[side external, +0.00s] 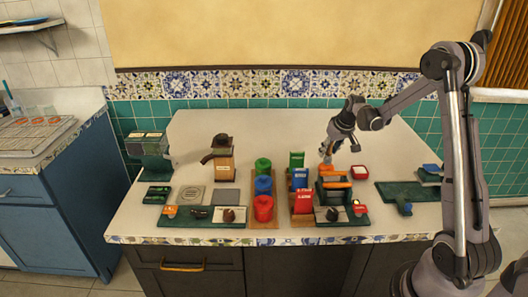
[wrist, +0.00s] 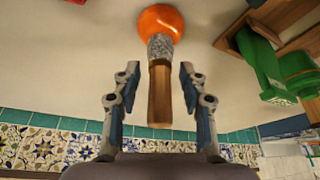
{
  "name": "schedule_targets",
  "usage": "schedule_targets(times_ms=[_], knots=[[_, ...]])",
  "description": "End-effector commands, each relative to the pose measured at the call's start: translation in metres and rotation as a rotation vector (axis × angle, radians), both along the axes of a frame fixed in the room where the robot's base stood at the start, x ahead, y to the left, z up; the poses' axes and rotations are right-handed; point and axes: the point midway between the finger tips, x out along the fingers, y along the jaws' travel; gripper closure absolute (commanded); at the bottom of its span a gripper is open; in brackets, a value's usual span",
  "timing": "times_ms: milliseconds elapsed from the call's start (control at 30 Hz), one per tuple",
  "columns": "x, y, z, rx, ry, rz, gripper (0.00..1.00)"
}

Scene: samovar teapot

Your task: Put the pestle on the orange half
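The pestle (wrist: 160,90) has a brown wooden handle and a grey speckled head. In the wrist view its head meets the round orange half (wrist: 160,19); the two look in contact. In the side view the orange half (side external: 326,168) is small, near the middle right of the counter, with the pestle (side external: 328,156) above it, partly hidden by my gripper. My gripper (wrist: 159,74) is open, one finger on each side of the handle, with a visible gap on both sides. In the side view my gripper (side external: 340,147) is just above the orange half.
A red box with white contents (side external: 360,172) stands close on the right. A green stand with orange bars (side external: 334,188) is just in front. Red, blue and green containers (side external: 263,186) stand to the left. Bare counter (side external: 290,130) lies behind.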

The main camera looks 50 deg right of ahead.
Motion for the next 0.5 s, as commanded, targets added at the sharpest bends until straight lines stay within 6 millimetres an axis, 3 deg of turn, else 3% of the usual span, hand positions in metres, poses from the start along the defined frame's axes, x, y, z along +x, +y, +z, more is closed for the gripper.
schedule_targets(times_ms=[267, 500], knots=[[-0.001, 0.001, 0.007, 0.0, 0.0, 0.0, 0.57], [-0.014, 0.006, 0.039, 0.0, 0.0, -0.001, 0.57]])
